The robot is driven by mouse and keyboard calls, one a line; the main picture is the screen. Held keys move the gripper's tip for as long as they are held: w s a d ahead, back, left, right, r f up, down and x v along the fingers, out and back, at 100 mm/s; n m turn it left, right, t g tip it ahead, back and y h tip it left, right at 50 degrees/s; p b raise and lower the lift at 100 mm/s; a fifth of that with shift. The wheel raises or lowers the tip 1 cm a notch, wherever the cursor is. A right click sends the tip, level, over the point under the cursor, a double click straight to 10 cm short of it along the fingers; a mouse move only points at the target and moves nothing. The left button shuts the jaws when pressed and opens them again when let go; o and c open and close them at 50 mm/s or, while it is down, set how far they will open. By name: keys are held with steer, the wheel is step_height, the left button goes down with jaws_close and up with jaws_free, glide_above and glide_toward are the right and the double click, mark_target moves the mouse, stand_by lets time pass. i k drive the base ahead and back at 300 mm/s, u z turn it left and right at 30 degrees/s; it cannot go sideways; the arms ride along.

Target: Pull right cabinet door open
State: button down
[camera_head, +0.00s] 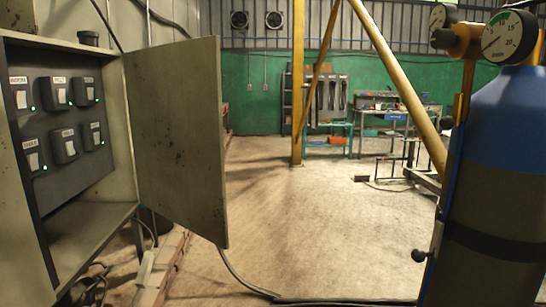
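A grey-green metal cabinet (18,205) stands at the left edge of the head view. Its right door (178,140) is swung open and stands out from the hinge side at the cabinet's right edge. The door's flat face shows dark specks, and no handle can be made out on it. Inside the cabinet is a dark panel (60,120) with several labelled switches and small green lights. The left part of the cabinet is cut off by the picture edge. My gripper is not in view.
A blue-topped gas cylinder (500,130) with a pressure gauge (510,37) stands close on the right. A cable (245,287) runs across the floor. The concrete floor (310,235) between door and cylinder is otherwise clear. A yellow post (297,90) and workbench (395,115) stand farther back.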

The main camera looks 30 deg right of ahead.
mark_target(174, 90)
steer(key=z, duration=0.1)
steer(key=k, duration=0.45)
steer(key=z, duration=0.6)
steer(key=i, duration=0.95)
steer(key=u, duration=0.95)
steer(key=i, duration=0.8)
steer(key=u, duration=0.65)
